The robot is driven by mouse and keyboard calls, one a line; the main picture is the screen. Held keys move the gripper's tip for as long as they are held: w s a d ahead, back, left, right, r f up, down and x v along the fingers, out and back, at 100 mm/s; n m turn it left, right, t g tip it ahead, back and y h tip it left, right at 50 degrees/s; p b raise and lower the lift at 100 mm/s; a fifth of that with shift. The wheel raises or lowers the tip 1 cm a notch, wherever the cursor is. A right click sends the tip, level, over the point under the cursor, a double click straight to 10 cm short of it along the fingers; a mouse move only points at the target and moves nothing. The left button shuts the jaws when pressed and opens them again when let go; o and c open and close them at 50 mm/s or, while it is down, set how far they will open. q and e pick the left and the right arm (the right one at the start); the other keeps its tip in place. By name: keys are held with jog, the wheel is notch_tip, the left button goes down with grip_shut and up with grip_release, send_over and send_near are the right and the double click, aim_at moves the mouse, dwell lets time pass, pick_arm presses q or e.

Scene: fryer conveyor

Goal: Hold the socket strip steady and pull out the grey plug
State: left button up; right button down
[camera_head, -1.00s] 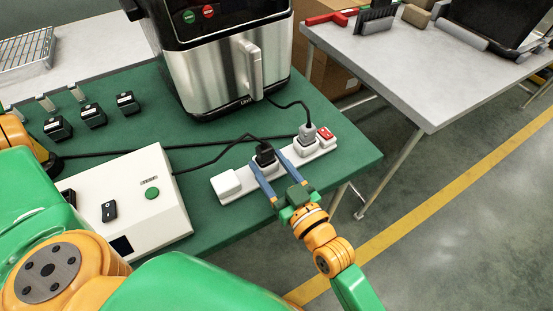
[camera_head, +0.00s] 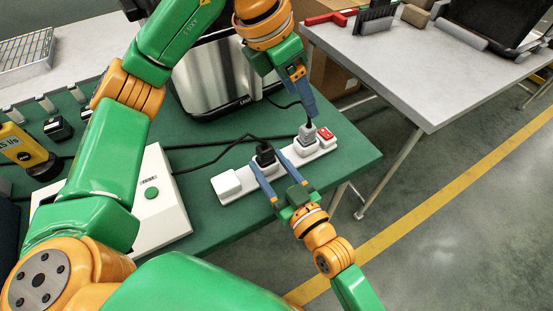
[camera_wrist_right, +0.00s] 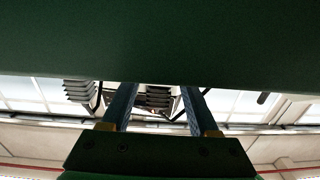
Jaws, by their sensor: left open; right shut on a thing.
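The white socket strip (camera_head: 238,191) lies on the green table near its right edge. The grey plug (camera_head: 307,133) sits upright in it towards the right end, with its cable running up behind my left gripper. A black plug (camera_head: 264,153) sits in the middle socket. My right gripper (camera_head: 268,163) is shut on the strip, its blue fingers on either side of the black plug's socket. These fingers also show in the right wrist view (camera_wrist_right: 157,108), with a ribbed dark shape between them. My left gripper (camera_head: 308,104) is open, pointing down just above the grey plug; whether it touches is unclear.
A red switch (camera_head: 326,133) is at the strip's right end. A steel fryer (camera_head: 200,85) stands behind, partly hidden by my left arm. A white control box (camera_head: 165,213) with a green button is to the left. Black cables cross the table.

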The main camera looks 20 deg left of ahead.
aim_at(309, 126)
pick_arm(q)
jog(key=shift+n+y, duration=0.3)
jog(key=x, duration=0.8)
jog(key=a+x, duration=0.1)
jog(key=x, duration=0.3)
jog(key=shift+w+f, duration=0.3)
grip_shut()
